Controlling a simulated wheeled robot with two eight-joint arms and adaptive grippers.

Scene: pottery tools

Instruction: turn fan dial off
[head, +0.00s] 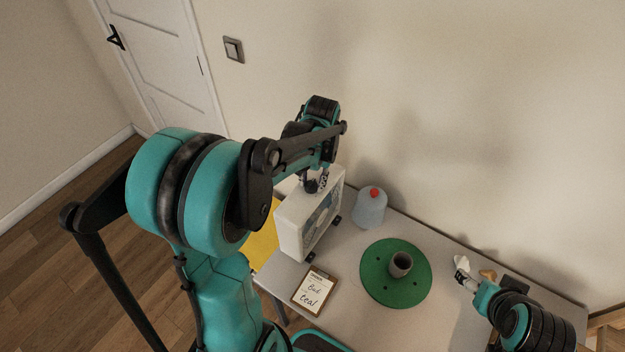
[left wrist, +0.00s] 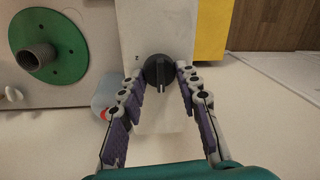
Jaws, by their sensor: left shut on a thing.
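The white box fan (head: 310,217) stands upright on the grey table, below my left gripper (head: 317,184). In the left wrist view, the dark round dial (left wrist: 158,70) with a light pointer mark sits on the fan's white top face (left wrist: 150,25). The purple-padded fingers of my left gripper (left wrist: 157,76) are shut on the dial, one on each side. In the head view the dial is hidden by the gripper. My right gripper (head: 466,273) is low over the table's right part, away from the fan; its finger opening is unclear.
A bluish jug (head: 370,210) with a red cap stands beside the fan. A green disc (head: 380,285) bears a grey cylinder (head: 400,263). A clipboard (head: 314,290) lies at the table's front edge. A yellow sheet (head: 262,240) is left of the fan. A wall stands behind.

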